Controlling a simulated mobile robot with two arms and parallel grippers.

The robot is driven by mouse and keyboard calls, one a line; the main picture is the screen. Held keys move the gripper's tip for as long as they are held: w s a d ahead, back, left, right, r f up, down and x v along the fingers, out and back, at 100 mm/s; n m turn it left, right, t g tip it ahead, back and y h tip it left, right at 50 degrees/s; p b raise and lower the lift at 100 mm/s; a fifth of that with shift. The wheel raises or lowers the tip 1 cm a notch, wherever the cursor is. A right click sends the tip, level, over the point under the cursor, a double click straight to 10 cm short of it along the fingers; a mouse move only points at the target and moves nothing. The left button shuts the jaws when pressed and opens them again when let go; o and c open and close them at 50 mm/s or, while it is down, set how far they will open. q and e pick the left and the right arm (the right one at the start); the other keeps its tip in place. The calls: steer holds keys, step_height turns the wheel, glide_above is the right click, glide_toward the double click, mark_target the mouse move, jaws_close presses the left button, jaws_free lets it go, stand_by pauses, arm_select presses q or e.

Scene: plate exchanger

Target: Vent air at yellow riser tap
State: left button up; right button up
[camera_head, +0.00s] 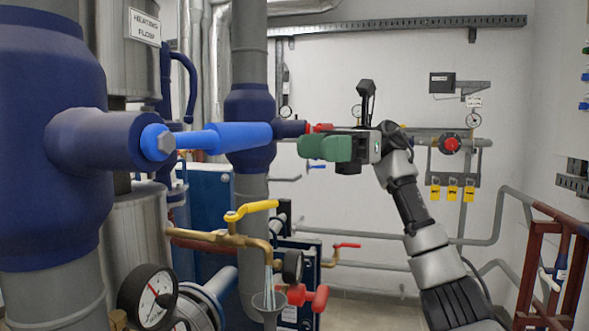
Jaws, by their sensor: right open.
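The yellow lever handle (252,209) of the riser tap stands on a brass tap body (232,237) in the lower left middle. The brass spout bends down, and a pale stream (268,272) runs from it into a grey funnel (269,301). My right gripper (310,147) has green fingers that point left. It is open, above and to the right of the yellow handle and apart from it. A red part (320,127) shows just behind its upper edge. I cannot tell whether anything is between the fingers. My left gripper is not in view.
A large blue pipe body (45,140) fills the left, with a bright blue lever (230,138) reaching right. A pressure gauge (148,297) is at lower left. A red-handled tap (346,245) is right of the funnel. Yellow tags (452,192) hang on the back wall.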

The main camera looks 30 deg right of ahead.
steer(key=shift+s+d+r, duration=0.35)
steer(key=shift+s+d, duration=0.05)
steer(key=shift+s, duration=0.1)
